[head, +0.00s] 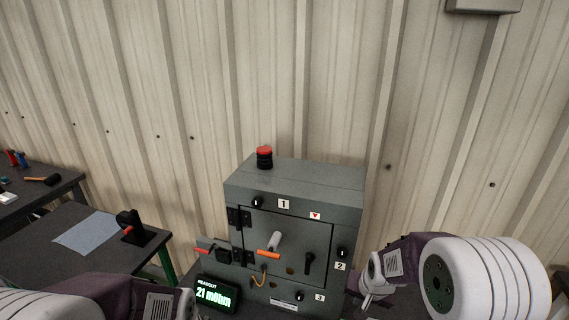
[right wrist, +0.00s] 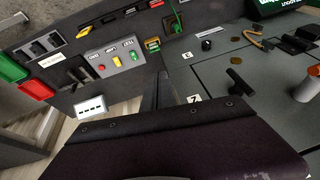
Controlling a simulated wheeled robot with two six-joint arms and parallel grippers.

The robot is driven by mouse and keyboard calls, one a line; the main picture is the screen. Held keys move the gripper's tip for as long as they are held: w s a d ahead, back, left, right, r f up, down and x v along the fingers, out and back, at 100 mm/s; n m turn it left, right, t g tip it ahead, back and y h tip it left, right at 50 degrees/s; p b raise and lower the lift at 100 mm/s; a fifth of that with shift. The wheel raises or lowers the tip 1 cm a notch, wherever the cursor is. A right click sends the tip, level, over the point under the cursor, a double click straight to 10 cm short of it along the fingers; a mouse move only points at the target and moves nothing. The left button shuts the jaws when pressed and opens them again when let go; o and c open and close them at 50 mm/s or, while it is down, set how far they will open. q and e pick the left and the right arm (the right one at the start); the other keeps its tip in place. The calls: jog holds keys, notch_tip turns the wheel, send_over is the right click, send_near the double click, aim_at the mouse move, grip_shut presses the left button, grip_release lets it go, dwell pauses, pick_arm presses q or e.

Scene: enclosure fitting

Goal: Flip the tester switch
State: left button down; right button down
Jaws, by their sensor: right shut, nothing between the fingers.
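The tester's black readout (head: 215,293) shows "21 mOhm" in green at the lower left of the grey enclosure in the head view. Part of the lit readout (right wrist: 290,14) also shows at the top right of the right wrist view. I cannot make out the tester's switch for certain. My right gripper (head: 366,299) is low at the right side of the enclosure (head: 293,173). In the right wrist view its dark fingers (right wrist: 164,88) are shut and empty, beside the enclosure's front. My left arm enters at the lower left; its fingers do not show.
A red-topped button (head: 264,154) stands on top. A panel with coloured buttons (right wrist: 115,59) lies left of my right fingers. A dark side table (head: 60,262) stands left.

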jog(key=s+a+n+g, duration=0.2)
jog(key=s+n, duration=0.2)
jog(key=s, duration=1.1)
jog(key=shift+a+g, duration=0.2)
jog(key=shift+g, duration=0.2)
jog(key=shift+s+r, duration=0.15)
jog(key=shift+s, duration=0.1)
